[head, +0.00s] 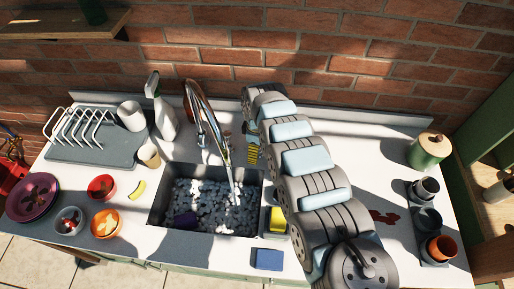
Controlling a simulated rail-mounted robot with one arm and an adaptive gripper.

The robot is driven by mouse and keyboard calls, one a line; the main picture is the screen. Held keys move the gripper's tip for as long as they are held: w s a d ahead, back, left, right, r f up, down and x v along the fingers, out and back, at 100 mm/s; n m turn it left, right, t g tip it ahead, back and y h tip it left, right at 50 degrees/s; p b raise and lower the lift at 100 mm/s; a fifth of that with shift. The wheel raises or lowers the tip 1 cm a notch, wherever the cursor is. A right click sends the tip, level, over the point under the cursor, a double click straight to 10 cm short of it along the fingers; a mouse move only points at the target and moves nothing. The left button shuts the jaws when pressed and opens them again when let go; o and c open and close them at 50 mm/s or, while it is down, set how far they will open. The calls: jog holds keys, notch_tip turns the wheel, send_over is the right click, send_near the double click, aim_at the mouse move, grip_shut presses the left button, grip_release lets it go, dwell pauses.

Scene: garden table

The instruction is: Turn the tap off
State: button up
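The tap (207,115) is a tall curved metal spout behind the sink (157,205). A pale streak like running water (236,190) drops from its spout end into the sink, which is full of grey-white foam. The tap's handle cannot be made out. My arm reaches from the lower right up to the back of the counter, just right of the tap. My gripper (251,138) seems to be at the arm's far end, close to the right of the spout. The arm mostly hides it, so its fingers and any contact are unclear.
A spray bottle (163,113) stands left of the tap, near a dish rack (90,130) and cups. Plates and bowls (106,222) are front left. A yellow sponge (277,220) and blue sponge (269,259) lie near the sink. A green canister (429,150) and several pots (440,248) stand right.

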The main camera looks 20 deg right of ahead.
jog(key=c, duration=0.6)
jog(key=shift+o, duration=0.2)
jog(key=shift+a+r, duration=0.1)
jog(key=m+p, duration=0.2)
jog(key=m, duration=0.1)
jog(key=shift+w+a+r+m+p, duration=0.1)
jog(key=shift+w+a+m+p, duration=0.1)
jog(key=shift+m+p, duration=0.1)
jog(key=m, duration=0.1)
jog(key=m+p, duration=0.1)
jog(key=shift+w+a+m, duration=0.15)
jog(key=shift+w+m, duration=0.1)
jog(key=shift+m, duration=0.05)
jog(key=m, duration=0.2)
jog(key=shift+w+m, duration=0.25)
jog(key=shift+m, duration=0.15)
jog(key=m, duration=0.3)
jog(key=shift+w+f, duration=0.25)
jog(key=shift+w, duration=0.05)
jog(key=shift+w+m+b, duration=0.15)
jog(key=shift+m+b, duration=0.05)
jog(key=shift+m, duration=0.75)
jog(key=shift+w+m+b, duration=0.1)
jog(key=shift+m+b, duration=0.05)
jog(key=shift+m, duration=0.8)
